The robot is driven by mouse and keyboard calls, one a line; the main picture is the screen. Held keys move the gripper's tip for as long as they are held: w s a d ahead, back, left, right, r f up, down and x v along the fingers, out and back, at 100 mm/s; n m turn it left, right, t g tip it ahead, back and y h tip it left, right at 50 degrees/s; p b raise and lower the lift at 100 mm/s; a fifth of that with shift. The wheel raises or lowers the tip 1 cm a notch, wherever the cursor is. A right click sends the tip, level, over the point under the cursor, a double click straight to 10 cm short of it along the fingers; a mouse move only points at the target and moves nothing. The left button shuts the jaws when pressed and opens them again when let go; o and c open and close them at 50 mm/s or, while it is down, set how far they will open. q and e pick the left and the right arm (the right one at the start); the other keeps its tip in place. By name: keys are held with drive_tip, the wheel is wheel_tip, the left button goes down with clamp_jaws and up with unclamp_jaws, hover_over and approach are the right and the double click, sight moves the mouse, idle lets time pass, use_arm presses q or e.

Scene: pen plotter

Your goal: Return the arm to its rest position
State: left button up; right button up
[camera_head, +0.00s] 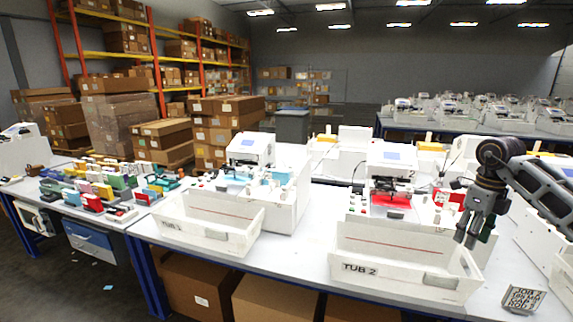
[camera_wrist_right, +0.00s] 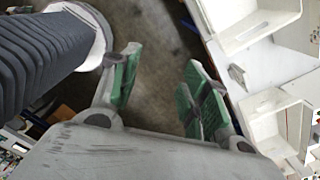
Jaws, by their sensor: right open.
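My right gripper (camera_head: 466,241) hangs pointing down at the right of the head view, in front of or above the right end of the white tub marked TUB 2 (camera_head: 358,267). In the right wrist view my right gripper (camera_wrist_right: 161,62) has its two green-padded fingers apart, with nothing between them but a view of the floor. My right arm comes in from the right edge of the head view. My left gripper is in neither view.
A second white tub (camera_head: 183,232) stands to the left on the white table. White machines (camera_head: 250,150) stand behind the tubs. A small sign (camera_head: 523,298) lies at the right front. Several coloured blocks (camera_head: 105,187) crowd the left table.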

drive_tip(key=w+a+f+m+t+y, duration=0.2)
drive_tip(key=w+a+f+y, duration=0.35)
drive_tip(key=a+f, duration=0.5)
drive_tip(key=w+a+f+m+t+y, duration=0.1)
drive_tip(key=w+a+f+m+y, duration=0.25)
drive_tip(key=a+f+y, duration=0.55)
wheel_tip(320, 180, down, 23)
drive_tip(key=a+m+t+h, duration=0.2)
drive_tip(key=m+t+h, duration=0.3)
drive_tip(key=m+t, duration=0.65)
drive_tip(key=s+d+f+m+g+h, duration=0.3)
drive_tip(key=s+f+m, duration=0.4)
drive_tip(key=s+f, duration=0.55)
drive_tip(key=s+d+f+m+g+h, duration=0.15)
drive_tip(key=s+f+m+h, duration=0.35)
drive_tip(key=s+f+m, duration=0.75)
drive_tip(key=s+a+f+g, duration=0.1)
drive_tip(key=s+f+g, duration=0.2)
drive_tip(key=s, duration=0.8)
drive_tip(key=s+a+f+m+g+h, duration=0.1)
drive_tip(key=s+a+f+g, duration=0.1)
drive_tip(key=s+f, duration=0.6)
drive_tip(key=s+a+f+g, duration=0.2)
drive_tip(key=s+f+g, duration=0.2)
drive_tip(key=s, duration=1.1)
drive_tip(key=shift+f, duration=0.85)
